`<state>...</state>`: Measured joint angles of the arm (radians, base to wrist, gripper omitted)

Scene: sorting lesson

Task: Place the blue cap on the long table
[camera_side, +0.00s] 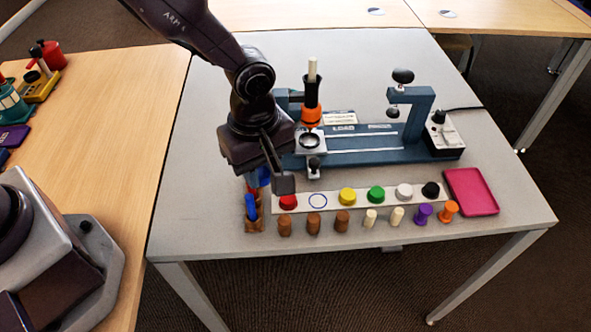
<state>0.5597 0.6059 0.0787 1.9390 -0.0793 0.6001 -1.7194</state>
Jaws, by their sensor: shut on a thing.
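My gripper (268,184) is at the left of the white strip, fingers pointing down. It is shut on a blue thing, which looks like the blue cap (263,176), held above the grey table (200,150). The fingers hide most of it. A second blue piece (251,207) shows just below, at a brown piece standing on the grey table; where the two blue parts divide is unclear. The white strip (330,196) bears red, yellow, green, white and black caps, with an empty blue-outlined circle between red and yellow. A long wooden table (135,160) is at the left.
Brown, cream, purple and orange pegs (450,209) stand in front of the strip. A pink tray (471,191) lies at the right. A blue-grey fixture (375,143) with an orange-and-black tool (311,105) stands behind. The wooden table's middle looks clear; tools stand at its far left.

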